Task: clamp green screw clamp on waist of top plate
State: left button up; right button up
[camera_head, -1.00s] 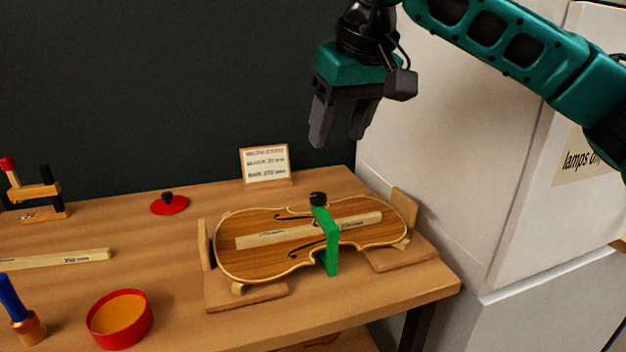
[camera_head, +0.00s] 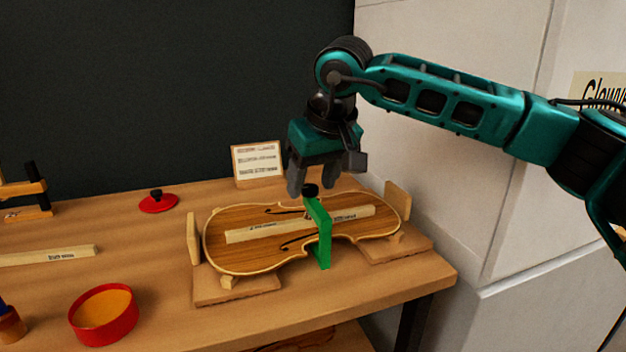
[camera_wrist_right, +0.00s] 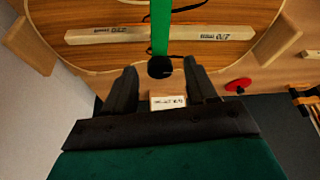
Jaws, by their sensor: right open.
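The violin top plate (camera_head: 240,252) lies on wooden cradle blocks on the bench, with a pale wooden bar along it. The green screw clamp (camera_head: 322,236) stands around the plate at its waist, with its black knob (camera_head: 311,190) on top. My right gripper (camera_head: 312,192) is open and points down at the knob. In the right wrist view the black knob (camera_wrist_right: 160,67) sits between and just beyond the open fingertips (camera_wrist_right: 160,72), and the green clamp (camera_wrist_right: 160,25) runs away from it over the plate. I cannot tell whether the fingers touch the knob. My left gripper is not in view.
A small sign (camera_head: 257,161) stands at the back. Wooden end blocks (camera_head: 397,199) flank the plate. A white cabinet stands at the right.

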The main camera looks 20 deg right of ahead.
jog(key=shift+c, duration=0.2)
grip_shut()
dwell(0.3)
